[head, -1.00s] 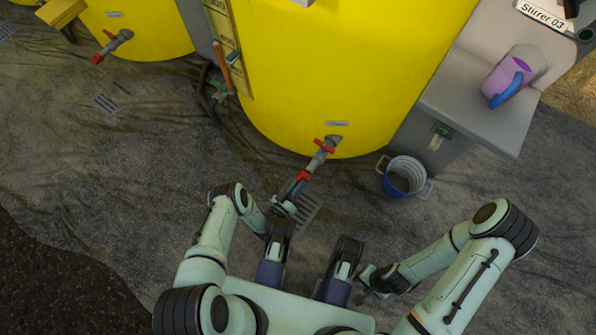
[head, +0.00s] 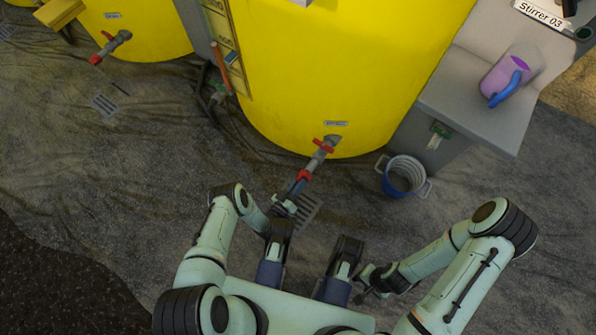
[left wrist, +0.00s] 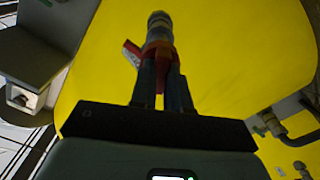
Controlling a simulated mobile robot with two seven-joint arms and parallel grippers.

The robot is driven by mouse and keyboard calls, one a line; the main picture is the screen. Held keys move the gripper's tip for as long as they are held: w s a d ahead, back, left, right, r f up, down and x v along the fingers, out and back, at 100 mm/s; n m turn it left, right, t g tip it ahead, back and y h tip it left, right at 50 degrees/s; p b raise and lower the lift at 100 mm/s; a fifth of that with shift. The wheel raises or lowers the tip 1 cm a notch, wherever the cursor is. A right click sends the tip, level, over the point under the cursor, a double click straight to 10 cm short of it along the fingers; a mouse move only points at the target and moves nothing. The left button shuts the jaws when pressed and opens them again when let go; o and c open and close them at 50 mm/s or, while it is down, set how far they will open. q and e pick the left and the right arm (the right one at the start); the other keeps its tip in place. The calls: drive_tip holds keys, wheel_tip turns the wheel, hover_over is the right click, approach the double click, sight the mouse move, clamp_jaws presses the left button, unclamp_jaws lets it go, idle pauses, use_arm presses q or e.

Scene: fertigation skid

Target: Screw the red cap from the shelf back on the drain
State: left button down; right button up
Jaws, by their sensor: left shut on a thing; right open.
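The yellow tank (head: 345,75) has a grey drain pipe (head: 318,158) with a red valve handle (head: 324,146) low on its front. The red cap (head: 304,174) is at the pipe's lower end, in line with it. My left gripper (head: 298,186) is shut on the cap. In the left wrist view the fingers (left wrist: 160,85) point along the drain pipe (left wrist: 157,28), with a strip of red cap (left wrist: 159,72) between them. The fingers hide most of the cap, and I cannot tell how far it sits on the thread. My right gripper (head: 364,285) is open and empty, low near my base.
A blue bucket (head: 386,184) stands on the floor right of the drain. A grey ledge (head: 480,115) holds a purple jug (head: 503,78). A floor grate (head: 308,210) lies below the drain. Another yellow tank (head: 150,35) with its own drain stands at upper left.

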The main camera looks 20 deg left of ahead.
use_arm(q)
drive_tip(key=shift+w+d, duration=0.15)
drive_tip(key=shift+w, duration=0.2)
idle(1.0)
drive_tip(key=m+p, duration=0.1)
drive_tip(key=m, duration=0.3)
drive_tip(key=shift+r, duration=0.1)
drive_tip(key=m+p, duration=0.1)
drive_tip(key=m, duration=0.3)
drive_tip(key=shift+m, duration=0.4)
drive_tip(key=m+p, duration=0.1)
drive_tip(key=m, duration=0.4)
drive_tip(key=shift+m, duration=1)
drive_tip(key=shift+m+p, duration=0.35)
drive_tip(key=shift+m, duration=0.55)
drive_tip(key=c, duration=0.5)
unclamp_jaws()
drive_tip(key=shift+c, duration=0.2)
use_arm(e)
drive_tip(key=w+r+t, duration=0.2)
drive_tip(key=w+r, duration=0.2)
drive_tip(key=w, duration=0.2)
drive_tip(key=shift+w+a, duration=0.3)
drive_tip(key=shift+a, duration=0.1)
